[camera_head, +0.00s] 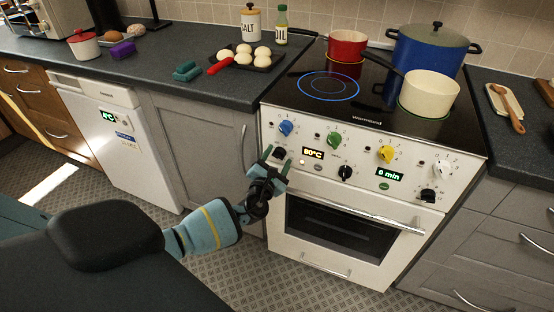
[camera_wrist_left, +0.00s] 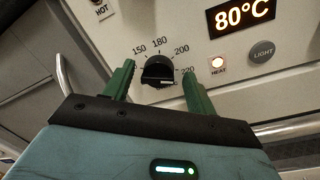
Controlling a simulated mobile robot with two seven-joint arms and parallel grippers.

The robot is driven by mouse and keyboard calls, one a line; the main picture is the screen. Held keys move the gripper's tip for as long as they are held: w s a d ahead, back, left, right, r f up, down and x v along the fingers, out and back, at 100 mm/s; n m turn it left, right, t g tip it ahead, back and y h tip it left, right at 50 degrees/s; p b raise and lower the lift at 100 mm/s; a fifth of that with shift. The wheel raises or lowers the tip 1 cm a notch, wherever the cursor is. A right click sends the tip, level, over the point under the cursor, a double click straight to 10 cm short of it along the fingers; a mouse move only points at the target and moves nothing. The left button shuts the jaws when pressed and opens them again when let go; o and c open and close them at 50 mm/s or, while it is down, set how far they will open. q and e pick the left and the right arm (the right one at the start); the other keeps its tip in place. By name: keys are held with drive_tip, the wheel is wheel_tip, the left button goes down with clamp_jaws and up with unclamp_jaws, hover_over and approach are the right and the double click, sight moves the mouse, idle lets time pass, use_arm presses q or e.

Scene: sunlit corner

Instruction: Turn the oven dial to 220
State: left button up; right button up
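The oven dial (camera_head: 280,153) is a black knob at the left of the white oven's (camera_head: 330,180) lower control row. In the left wrist view the dial (camera_wrist_left: 158,71) has the marks 150, 180, 200 and 220 (camera_wrist_left: 186,70) around it, the last partly covered by a finger. A small pale mark shows at the knob's lower edge. The display (camera_wrist_left: 240,16) reads 80°C. My left gripper (camera_head: 276,163) is open, its green fingers (camera_wrist_left: 157,80) on either side of the dial, with visible gaps. My right gripper is not in view.
Blue, green, yellow and white knobs sit above on the panel. The oven door handle (camera_head: 352,213) runs below. A red pot (camera_head: 346,46), blue pot (camera_head: 430,50) and cream pan (camera_head: 428,94) stand on the hob. A lit HEAT lamp (camera_wrist_left: 217,63) is beside the dial.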

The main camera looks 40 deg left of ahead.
use_arm(q)
drive_tip(key=shift+s, duration=0.1)
drive_tip(key=shift+s+f, duration=0.1)
drive_tip(key=shift+s, duration=0.2)
drive_tip(key=p+v, duration=0.1)
drive_tip(key=v, duration=0.6)
idle(0.3)
